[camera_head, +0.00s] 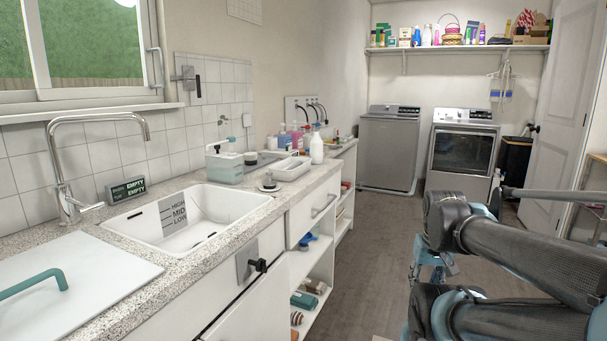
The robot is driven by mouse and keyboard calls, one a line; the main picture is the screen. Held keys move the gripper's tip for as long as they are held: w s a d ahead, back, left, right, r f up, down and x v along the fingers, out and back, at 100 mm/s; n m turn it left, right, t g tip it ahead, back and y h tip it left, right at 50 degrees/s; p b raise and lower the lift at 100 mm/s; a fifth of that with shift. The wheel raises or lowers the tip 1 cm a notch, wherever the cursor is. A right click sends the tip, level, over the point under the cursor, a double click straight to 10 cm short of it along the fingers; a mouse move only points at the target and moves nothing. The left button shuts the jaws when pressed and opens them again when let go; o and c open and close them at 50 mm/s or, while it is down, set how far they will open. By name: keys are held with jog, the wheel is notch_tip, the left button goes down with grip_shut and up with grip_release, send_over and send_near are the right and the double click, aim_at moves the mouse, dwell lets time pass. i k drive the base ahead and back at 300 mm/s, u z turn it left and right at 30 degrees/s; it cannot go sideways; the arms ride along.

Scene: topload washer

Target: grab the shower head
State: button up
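I cannot clearly make out a shower head in the head view. A tall chrome faucet (100,125) arches over the white sink (180,225) at the left. A grey plate with a black handle (188,80) is on the tiled wall, and a similar black-handled fitting (252,266) is on the cabinet front below the sink. Whether either is linked to a shower head cannot be told. My dark arm is folded at the lower right, out over the floor and away from the counter. My gripper's fingers cannot be made out.
The speckled counter (120,242) runs along the left wall, with a teal-handled white board (85,285), bottles (316,148) and a white tray (289,169). A washer (387,150) and dryer (463,150) stand at the back. The floor between is mostly clear.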

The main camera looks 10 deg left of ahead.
aim_at(298, 164)
jog(key=z, duration=0.25)
jog(key=i, duration=1.1)
jog(key=u, duration=0.5)
